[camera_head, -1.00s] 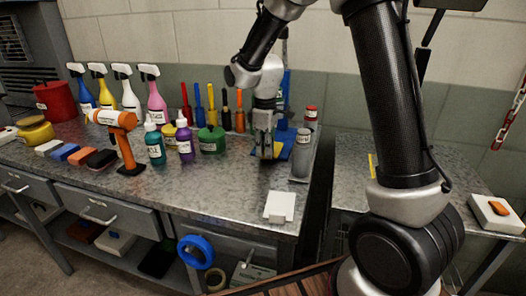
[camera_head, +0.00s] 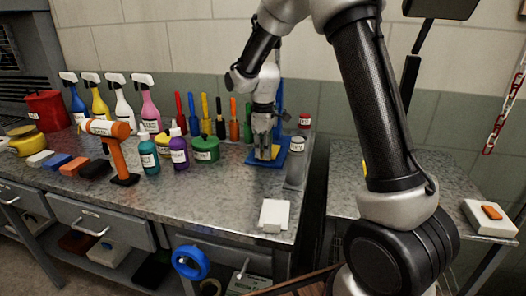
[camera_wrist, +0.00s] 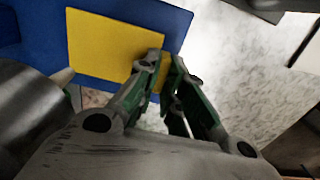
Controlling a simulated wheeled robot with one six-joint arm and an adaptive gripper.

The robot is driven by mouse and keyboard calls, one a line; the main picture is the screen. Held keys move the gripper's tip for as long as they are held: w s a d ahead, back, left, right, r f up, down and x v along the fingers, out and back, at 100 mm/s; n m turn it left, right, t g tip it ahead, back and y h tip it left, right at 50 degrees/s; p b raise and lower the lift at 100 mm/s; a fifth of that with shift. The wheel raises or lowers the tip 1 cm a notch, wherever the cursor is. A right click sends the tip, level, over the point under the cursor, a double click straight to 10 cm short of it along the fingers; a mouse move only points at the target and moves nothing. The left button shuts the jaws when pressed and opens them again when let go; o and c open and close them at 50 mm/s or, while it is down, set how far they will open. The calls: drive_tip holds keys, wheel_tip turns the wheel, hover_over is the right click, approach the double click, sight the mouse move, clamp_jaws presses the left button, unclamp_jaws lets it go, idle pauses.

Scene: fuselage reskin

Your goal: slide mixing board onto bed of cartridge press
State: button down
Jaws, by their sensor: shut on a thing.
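The mixing board appears to be the flat yellow plate (camera_wrist: 105,42), which lies over the blue bed (camera_wrist: 30,42) of the cartridge press in the wrist view. My gripper (camera_wrist: 163,65) is shut on the near right edge of the plate.
A grey labelled cartridge (camera_head: 296,168) stands just right of the press, with a red-capped container (camera_head: 304,122) behind. A green pot (camera_head: 206,148) and bottles stand left. A white block (camera_head: 274,214) sits near the front edge. A gap separates the bench from the right table (camera_head: 448,185).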

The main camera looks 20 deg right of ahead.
drive_tip(key=shift+f, duration=0.25)
drive_tip(key=c, duration=1.5)
unclamp_jaws()
drive_tip(key=shift+o, duration=0.2)
wheel_tip(320, 180, up, 11)
drive_tip(key=s+d+r+m+t, duration=0.1)
drive_tip(key=s+d+r+m, duration=0.25)
drive_tip(key=s+r, duration=0.4)
drive_tip(key=s+d+m+t, duration=0.1)
drive_tip(key=s+d+m, duration=0.2)
drive_tip(key=s, duration=0.8)
drive_tip(key=s+d+f+m+t, duration=0.1)
drive_tip(key=s+d+m, duration=0.3)
drive_tip(key=s, duration=0.8)
drive_tip(key=shift+s+d+f+m+t, duration=0.25)
drive_tip(key=shift+f+m+t, duration=0.1)
drive_tip(key=shift+t, duration=0.35)
